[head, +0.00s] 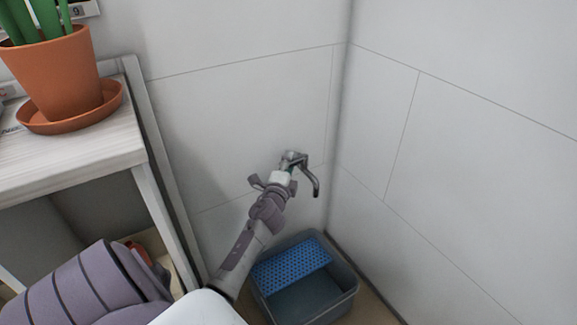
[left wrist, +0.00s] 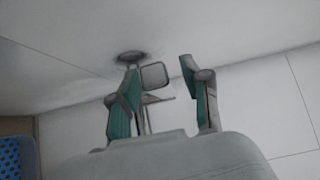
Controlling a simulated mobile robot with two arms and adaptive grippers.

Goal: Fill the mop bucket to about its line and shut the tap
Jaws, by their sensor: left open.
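The metal tap (head: 313,181) is mounted on the wall near the corner, its spout curving down to the right. No water stream shows below it. The grey mop bucket (head: 349,292) stands on the floor below the tap, with a blue perforated insert (head: 290,265) across its back. Its line and any water level cannot be made out. My left gripper (head: 281,174) is open at the tap, partly hiding its body. In the left wrist view the open fingers (left wrist: 163,92) have the squarish tap part (left wrist: 154,75) between them, nearer the left finger; contact is unclear. My right gripper is not in view.
A white shelf unit (head: 80,163) stands at the left, carrying a terracotta plant pot (head: 56,75) on a saucer. Tiled walls meet in a corner right of the tap. The bucket's edge also shows at the lower left of the left wrist view (left wrist: 31,158).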

